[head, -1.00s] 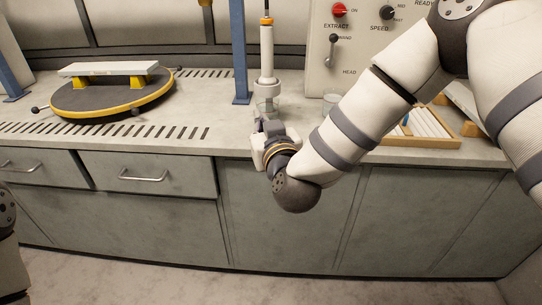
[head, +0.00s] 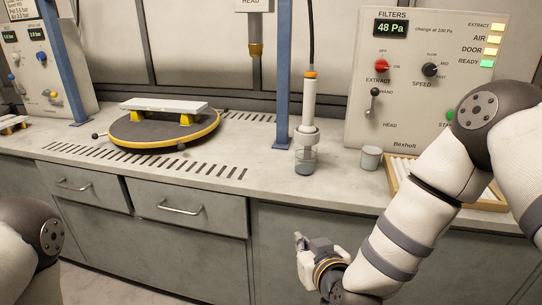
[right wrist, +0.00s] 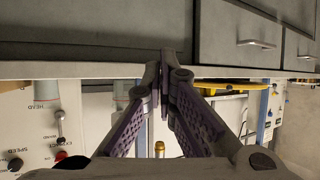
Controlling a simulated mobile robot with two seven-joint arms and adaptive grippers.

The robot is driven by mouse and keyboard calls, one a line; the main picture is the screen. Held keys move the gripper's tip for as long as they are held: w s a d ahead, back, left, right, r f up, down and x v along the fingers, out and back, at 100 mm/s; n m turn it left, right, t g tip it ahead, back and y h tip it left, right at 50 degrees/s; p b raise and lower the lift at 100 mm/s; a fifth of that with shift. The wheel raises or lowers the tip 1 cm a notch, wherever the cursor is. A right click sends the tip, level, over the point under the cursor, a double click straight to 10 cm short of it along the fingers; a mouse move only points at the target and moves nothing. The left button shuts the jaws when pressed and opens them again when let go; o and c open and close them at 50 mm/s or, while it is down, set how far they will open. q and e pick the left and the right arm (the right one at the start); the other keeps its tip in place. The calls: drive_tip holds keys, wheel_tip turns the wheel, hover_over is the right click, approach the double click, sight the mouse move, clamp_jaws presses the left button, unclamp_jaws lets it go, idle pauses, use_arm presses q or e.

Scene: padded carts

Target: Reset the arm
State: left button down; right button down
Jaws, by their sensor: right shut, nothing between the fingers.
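My right gripper (head: 300,240) is in front of the cabinet doors, below the counter's front edge and clear of it. It is shut and empty; in the right wrist view its fingertips (right wrist: 164,72) meet. My right arm (head: 410,220) comes in from the right, bent at the elbow. Part of my left arm (head: 35,235) shows at the lower left; its gripper is out of view.
On the counter (head: 250,160), a glass of grey liquid (head: 305,166) stands under a white probe (head: 309,105). An empty glass (head: 371,157) and a wooden tray (head: 402,185) are to its right. A round turntable (head: 150,130) stands left, beyond drawers with handles (head: 180,209).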

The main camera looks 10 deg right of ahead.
drive_tip(key=s+d+f+g, duration=0.2)
drive_tip(key=s+f+g, duration=0.4)
drive_tip(key=s+f, duration=0.65)
drive_tip(key=s+d+f+g, duration=0.1)
drive_tip(key=s+d+g, duration=0.1)
drive_tip(key=s, duration=0.7)
drive_tip(key=s+d+f+m+g+h, duration=0.1)
drive_tip(key=s+d+f+g, duration=0.1)
drive_tip(key=s, duration=0.8)
drive_tip(key=s+d+f+g, duration=0.1)
drive_tip(key=s+d+g, duration=0.2)
drive_tip(key=s, duration=0.6)
drive_tip(key=shift+s+d+f+m+g, duration=0.2)
drive_tip(key=shift+d+m+g, duration=0.1)
drive_tip(key=shift+g, duration=0.6)
